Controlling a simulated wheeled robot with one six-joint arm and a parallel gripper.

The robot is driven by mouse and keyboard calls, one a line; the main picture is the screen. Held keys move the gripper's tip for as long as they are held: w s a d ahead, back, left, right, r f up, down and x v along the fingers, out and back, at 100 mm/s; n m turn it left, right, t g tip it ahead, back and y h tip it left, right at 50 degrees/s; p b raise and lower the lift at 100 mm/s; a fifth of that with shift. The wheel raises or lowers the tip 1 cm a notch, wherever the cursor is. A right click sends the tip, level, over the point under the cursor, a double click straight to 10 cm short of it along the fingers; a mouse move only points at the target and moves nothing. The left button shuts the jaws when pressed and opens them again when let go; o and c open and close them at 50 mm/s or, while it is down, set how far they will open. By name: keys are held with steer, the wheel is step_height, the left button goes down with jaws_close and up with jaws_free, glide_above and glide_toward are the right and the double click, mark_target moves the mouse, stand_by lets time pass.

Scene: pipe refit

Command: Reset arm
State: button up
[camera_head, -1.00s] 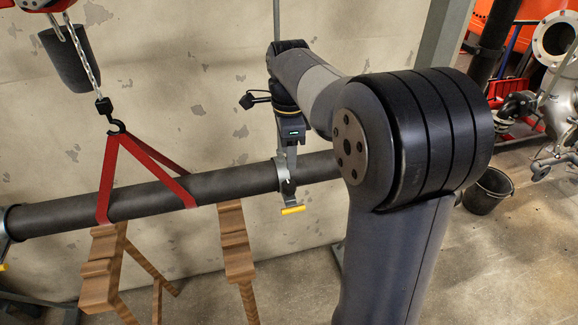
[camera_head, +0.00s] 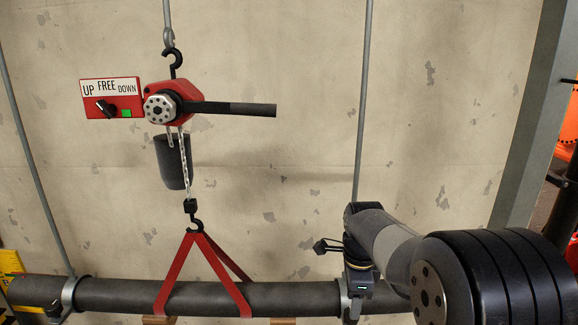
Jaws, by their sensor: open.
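My arm (camera_head: 385,241) reaches in from the lower right, its large black joint in the corner. My gripper (camera_head: 353,311) points down at the bottom of the view, in front of the dark pipe (camera_head: 110,294) and beside the right pipe clamp (camera_head: 344,295). Its fingertips are small and partly cut off by the lower edge. I see nothing held in it. I cannot tell whether it touches the clamp.
A red lever hoist (camera_head: 178,103) with a black handle hangs above the pipe. Its UP/FREE/DOWN panel (camera_head: 111,99) is at its left. A chain and hook hold a red sling (camera_head: 174,275) around the pipe. A grey post (camera_head: 530,120) stands at right.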

mark_target(346, 314)
step_height(346, 314, down, 4)
steer(key=shift+r, duration=0.15)
steer(key=shift+r, duration=0.1)
